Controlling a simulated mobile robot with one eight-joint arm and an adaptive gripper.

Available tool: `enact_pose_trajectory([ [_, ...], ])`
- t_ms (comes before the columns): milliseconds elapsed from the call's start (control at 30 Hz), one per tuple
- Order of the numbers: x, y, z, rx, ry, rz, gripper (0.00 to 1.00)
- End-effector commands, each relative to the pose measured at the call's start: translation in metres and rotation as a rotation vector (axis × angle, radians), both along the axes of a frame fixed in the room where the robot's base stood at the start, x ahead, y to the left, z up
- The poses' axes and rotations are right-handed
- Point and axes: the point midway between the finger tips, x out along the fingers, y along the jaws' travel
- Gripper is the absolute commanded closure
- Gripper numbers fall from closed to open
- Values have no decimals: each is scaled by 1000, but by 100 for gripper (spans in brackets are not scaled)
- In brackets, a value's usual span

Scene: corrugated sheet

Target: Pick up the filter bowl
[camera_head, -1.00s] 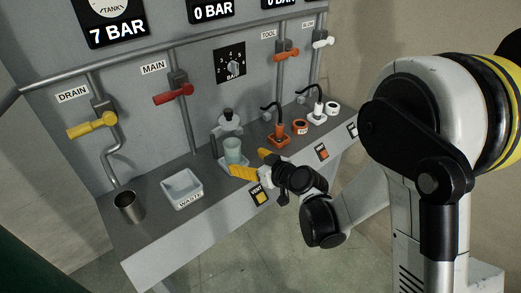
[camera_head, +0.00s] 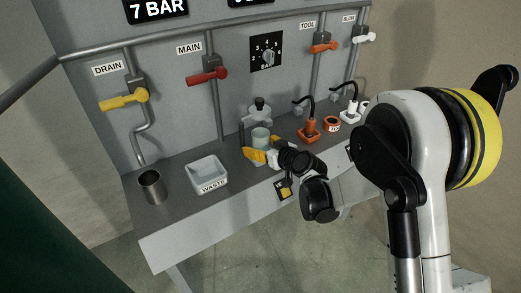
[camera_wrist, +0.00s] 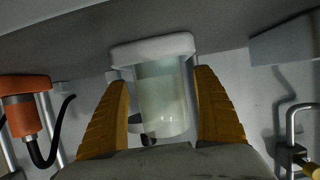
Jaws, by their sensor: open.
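The filter bowl (camera_head: 260,138) is a pale, translucent cup standing on its light grey holder, below a cap with a black knob (camera_head: 260,105). In the wrist view the bowl (camera_wrist: 164,102) lies between the two yellow fingers of my gripper (camera_wrist: 162,78), with a visible gap on each side. The fingers are open and nothing is gripped. In the head view my gripper (camera_head: 254,152) is at the front of the bowl and hides its lower part.
A white waste tray (camera_head: 209,174) and a metal cup (camera_head: 151,187) stand on the bench to the left. An orange plug (camera_head: 308,130) and an orange ring (camera_head: 332,123) stand to the right. The panel with pipes and valves rises close behind.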

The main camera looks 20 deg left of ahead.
Motion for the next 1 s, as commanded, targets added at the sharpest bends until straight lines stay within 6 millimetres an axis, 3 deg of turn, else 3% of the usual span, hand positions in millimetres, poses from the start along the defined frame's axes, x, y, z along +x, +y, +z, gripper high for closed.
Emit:
enact_pose_trajectory([
  [167, 0, 0, 1, 0, 0, 0, 23],
  [367, 0, 0, 1, 0, 0, 0, 83],
  [767, 0, 0, 3, 0, 0, 0, 84],
  [1000, 0, 0, 16, 0, 0, 0, 84],
])
